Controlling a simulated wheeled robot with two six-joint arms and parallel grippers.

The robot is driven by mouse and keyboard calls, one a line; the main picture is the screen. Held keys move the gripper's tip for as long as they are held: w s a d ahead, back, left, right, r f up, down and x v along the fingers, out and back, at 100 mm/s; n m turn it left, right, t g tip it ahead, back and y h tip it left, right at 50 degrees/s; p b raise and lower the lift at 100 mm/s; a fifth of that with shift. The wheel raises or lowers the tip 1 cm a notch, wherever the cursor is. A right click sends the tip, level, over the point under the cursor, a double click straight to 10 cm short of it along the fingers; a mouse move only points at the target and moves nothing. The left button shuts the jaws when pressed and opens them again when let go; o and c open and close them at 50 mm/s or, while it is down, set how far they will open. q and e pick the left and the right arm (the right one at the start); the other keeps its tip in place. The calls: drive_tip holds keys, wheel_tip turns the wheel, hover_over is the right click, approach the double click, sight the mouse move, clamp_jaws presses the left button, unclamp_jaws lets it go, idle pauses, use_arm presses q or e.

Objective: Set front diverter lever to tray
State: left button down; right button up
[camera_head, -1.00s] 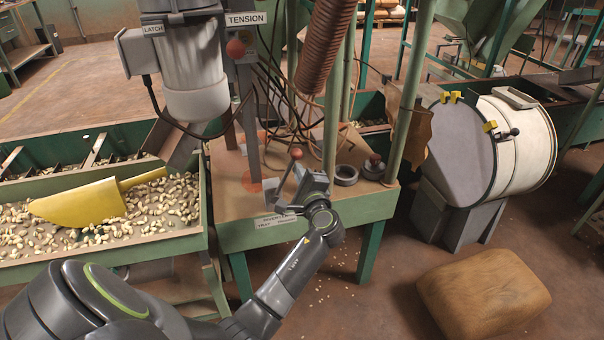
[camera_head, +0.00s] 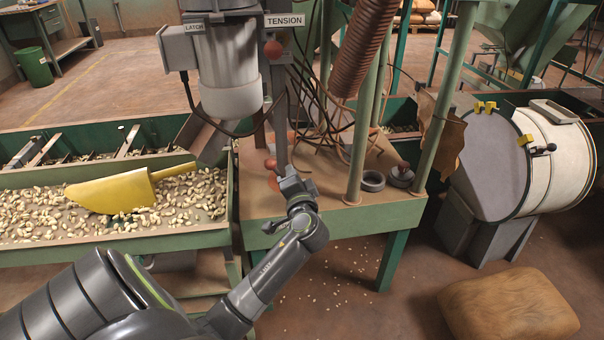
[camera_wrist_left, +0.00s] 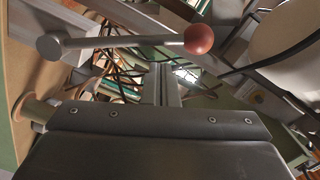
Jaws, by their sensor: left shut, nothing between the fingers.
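The diverter lever shows in the left wrist view as a grey rod with a red ball knob (camera_wrist_left: 198,39), running across from a round pivot end at the left. In the head view a red knob (camera_head: 273,183) shows beside my left gripper (camera_head: 287,180), at the front of the brown-topped stand. My left gripper is shut and empty. In the left wrist view its fingers (camera_wrist_left: 165,85) point at the rod, just short of or against it; I cannot tell if they touch. My forearm hides the stand's front label. My right gripper is out of view.
Green posts (camera_head: 367,130) and loose cables stand to the right. A nut trough with a yellow scoop (camera_head: 120,190) is at left, a sack (camera_head: 508,305) on the floor at right.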

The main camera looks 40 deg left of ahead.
use_arm(q)
drive_tip(key=shift+s+a+f, duration=0.25)
drive_tip(key=shift+s+a, duration=0.3)
drive_tip(key=shift+s, duration=0.1)
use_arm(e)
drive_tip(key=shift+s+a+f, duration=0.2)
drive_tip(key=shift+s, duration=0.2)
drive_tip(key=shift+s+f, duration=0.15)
use_arm(q)
drive_tip(key=shift+f, duration=0.1)
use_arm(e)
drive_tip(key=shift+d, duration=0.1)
